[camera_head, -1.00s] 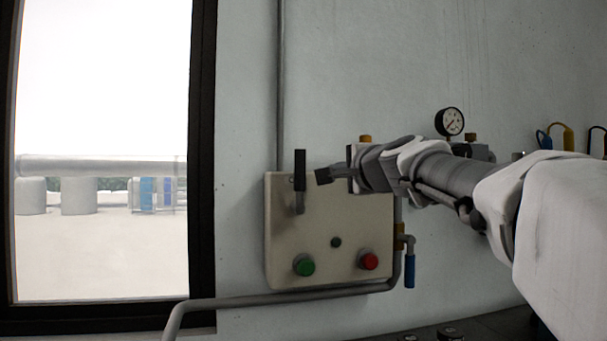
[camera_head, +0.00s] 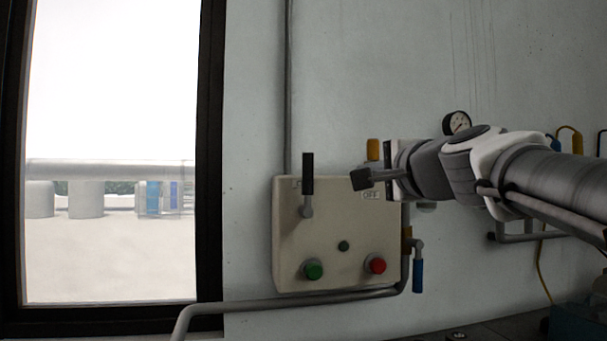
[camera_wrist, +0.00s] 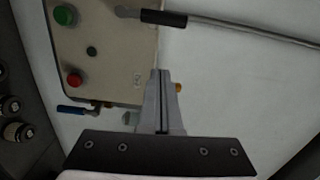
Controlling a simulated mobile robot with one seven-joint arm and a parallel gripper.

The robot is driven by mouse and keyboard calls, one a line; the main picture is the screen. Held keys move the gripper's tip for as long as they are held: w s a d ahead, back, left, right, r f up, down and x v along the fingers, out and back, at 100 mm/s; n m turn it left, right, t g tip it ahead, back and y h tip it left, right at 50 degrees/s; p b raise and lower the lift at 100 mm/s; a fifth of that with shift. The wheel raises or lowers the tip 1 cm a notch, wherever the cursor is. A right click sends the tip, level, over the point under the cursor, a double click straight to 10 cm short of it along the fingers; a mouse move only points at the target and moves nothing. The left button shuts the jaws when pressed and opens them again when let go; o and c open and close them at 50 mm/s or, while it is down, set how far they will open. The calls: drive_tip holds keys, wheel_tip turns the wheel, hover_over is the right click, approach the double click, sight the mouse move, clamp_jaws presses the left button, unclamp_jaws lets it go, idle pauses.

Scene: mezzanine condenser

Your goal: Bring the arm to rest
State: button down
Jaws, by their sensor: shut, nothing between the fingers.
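My gripper (camera_head: 361,179) reaches in from the right in the head view, its dark fingertips in front of the upper right part of a cream control box on the wall. In the wrist view my gripper (camera_wrist: 162,76) has its two fingers pressed together with nothing between them. The control box (camera_head: 325,222) carries a black-handled lever (camera_head: 307,178) pointing up, a green button (camera_head: 313,269), a red button (camera_head: 376,264) and an OFF label. My fingertips are apart from the lever, to its right. The box also shows in the wrist view (camera_wrist: 110,60).
A pipe (camera_head: 300,302) runs below the box, and a blue-handled valve (camera_head: 418,276) hangs at its right. A dark-framed window (camera_head: 211,150) is at the left.

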drive_tip(key=s+a+f+n+g, duration=0.25)
drive_tip(key=s+f+n, duration=0.3)
drive_tip(key=f, duration=0.55)
drive_tip(key=s+a+f+n+g, duration=0.1)
drive_tip(key=s+f+n+g, duration=0.4)
drive_tip(key=f, duration=0.6)
drive_tip(key=s+d+f+n+g+h, duration=0.2)
drive_tip(key=s+d+f, duration=0.1)
drive_tip(key=s+f, duration=0.5)
drive_tip(key=s+d+f+n+g+h, duration=0.2)
drive_tip(key=s+f, duration=0.5)
drive_tip(key=f, duration=0.2)
wheel_tip(320, 180, up, 22)
drive_tip(key=p, duration=2.2)
drive_tip(key=shift+w+r, duration=0.15)
drive_tip(key=shift+w, duration=0.25)
